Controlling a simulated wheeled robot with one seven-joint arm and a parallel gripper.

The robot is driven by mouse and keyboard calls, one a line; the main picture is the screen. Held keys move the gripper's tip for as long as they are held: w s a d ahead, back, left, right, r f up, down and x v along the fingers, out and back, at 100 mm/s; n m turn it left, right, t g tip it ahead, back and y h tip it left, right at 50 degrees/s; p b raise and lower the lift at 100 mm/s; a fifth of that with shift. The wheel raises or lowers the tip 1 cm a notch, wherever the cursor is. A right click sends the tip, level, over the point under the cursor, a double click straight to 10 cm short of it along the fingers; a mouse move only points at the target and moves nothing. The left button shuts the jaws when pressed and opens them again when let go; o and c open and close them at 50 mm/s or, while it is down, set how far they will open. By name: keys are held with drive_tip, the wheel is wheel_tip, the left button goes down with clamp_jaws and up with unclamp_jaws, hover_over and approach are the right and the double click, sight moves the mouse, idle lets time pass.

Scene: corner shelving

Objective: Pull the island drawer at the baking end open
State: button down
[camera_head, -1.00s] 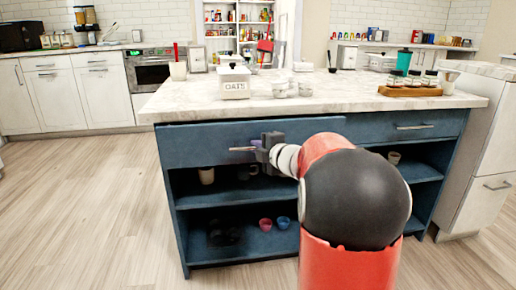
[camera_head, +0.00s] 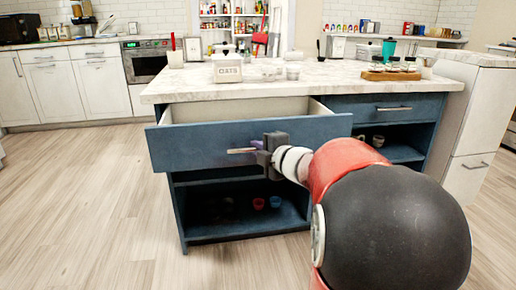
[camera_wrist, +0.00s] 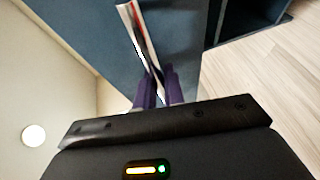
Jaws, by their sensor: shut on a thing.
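The island drawer (camera_head: 215,148) on the left of the blue island stands pulled out, with its pale inside (camera_head: 240,108) showing behind the front. My gripper (camera_head: 259,149) is at the middle of the drawer front, shut on the metal bar handle (camera_head: 238,151). In the wrist view the purple fingers (camera_wrist: 158,90) close around the handle (camera_wrist: 136,28), close to the blue drawer front (camera_wrist: 95,45). My arm hides part of the island's right side.
The marble top (camera_head: 310,76) holds a white OATS canister (camera_head: 227,69) and a wooden tray of jars (camera_head: 390,76). A second, shut drawer (camera_head: 385,108) is on the right. Open shelves below hold small bowls (camera_head: 259,203). Wooden floor (camera_head: 90,200) at the left is clear.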

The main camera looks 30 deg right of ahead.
drive_tip(key=c, duration=1.5)
unclamp_jaws()
drive_tip(key=a+p+v, duration=0.1)
drive_tip(key=v, duration=0.6)
drive_tip(key=shift+s+d, duration=0.45)
drive_tip(key=shift+d, duration=0.05)
